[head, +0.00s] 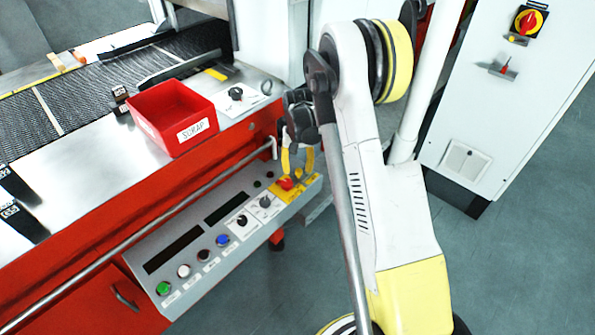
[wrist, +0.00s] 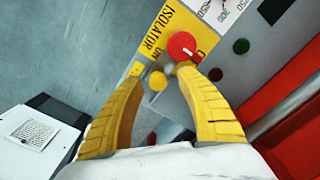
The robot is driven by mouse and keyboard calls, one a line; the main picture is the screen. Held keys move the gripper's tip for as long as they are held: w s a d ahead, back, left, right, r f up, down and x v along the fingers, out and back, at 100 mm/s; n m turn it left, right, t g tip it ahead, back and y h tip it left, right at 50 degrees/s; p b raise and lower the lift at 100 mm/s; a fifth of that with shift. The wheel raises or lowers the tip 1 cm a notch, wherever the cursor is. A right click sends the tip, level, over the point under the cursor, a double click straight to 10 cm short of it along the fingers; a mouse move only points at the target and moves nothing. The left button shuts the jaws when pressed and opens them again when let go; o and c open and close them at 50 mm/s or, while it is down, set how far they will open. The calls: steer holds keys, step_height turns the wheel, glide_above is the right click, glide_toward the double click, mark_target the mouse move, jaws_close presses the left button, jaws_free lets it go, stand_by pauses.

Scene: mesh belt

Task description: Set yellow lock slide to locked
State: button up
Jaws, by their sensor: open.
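The yellow isolator plate (wrist: 153,39) is on the sloped control panel, with a round red knob (wrist: 182,46). In the head view my gripper (head: 296,172) is over the panel's right end, at the yellow plate (head: 305,190) and red knob (head: 286,183).
The panel (head: 205,255) carries several buttons and selector knobs left of the plate. A red scrap bin (head: 150,125) stands on the machine above, and a metal rail (head: 150,236) runs along its front. A white cabinet (head: 500,110) with a red-yellow rotary switch (head: 529,20) stands at right.

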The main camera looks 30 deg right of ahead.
mark_target(297, 171)
step_height(297, 171, up, 10)
steer(key=shift+r, duration=0.25)
stand_by(0.3)
